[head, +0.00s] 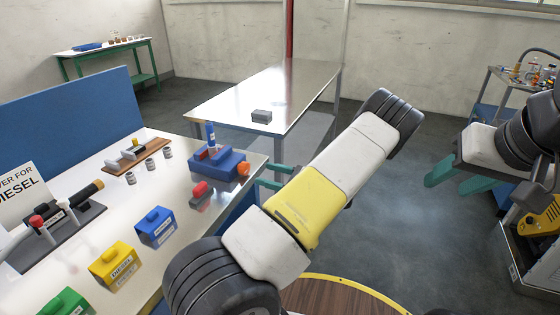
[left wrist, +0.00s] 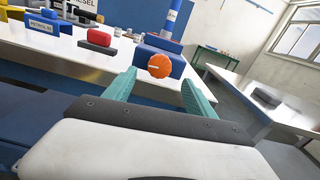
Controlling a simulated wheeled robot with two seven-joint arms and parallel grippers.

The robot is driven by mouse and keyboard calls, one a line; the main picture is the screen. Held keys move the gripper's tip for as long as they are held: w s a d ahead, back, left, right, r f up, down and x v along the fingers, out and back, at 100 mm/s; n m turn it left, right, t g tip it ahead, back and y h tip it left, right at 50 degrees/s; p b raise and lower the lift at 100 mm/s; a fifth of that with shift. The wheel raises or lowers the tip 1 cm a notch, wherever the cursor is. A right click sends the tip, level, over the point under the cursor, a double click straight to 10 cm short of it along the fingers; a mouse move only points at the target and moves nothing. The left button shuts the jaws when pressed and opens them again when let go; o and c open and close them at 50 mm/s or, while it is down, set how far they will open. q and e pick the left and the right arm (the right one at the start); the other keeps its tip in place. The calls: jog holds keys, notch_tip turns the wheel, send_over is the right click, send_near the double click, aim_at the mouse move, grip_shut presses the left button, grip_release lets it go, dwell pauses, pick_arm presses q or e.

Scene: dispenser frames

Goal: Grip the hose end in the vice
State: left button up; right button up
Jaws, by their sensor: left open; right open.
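The blue vice (head: 217,166) stands near the right end of the white bench, with an orange knob (head: 243,168) facing my left gripper. A blue cylinder with a white band (head: 211,137), perhaps the hose end, stands upright at the vice; whether the jaws press on it I cannot tell. My left gripper (head: 258,174) is open and empty, its teal fingers just short of the knob. In the left wrist view the orange knob (left wrist: 159,66) appears between the two fingertips (left wrist: 160,78). My right gripper (head: 452,182) is open and empty, far right of the bench.
A red block on a grey base (head: 201,192) lies beside the vice. Blue (head: 155,228), yellow (head: 113,267) and green boxes line the bench front. A wooden board (head: 137,155) and small metal cups are behind. A second table (head: 300,85) holds a grey block.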

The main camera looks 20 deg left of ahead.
aim_at(247, 169)
pick_arm(q)
jog(key=a, duration=0.7)
jog(key=shift+w+a, duration=0.25)
jog(key=shift+w, duration=0.05)
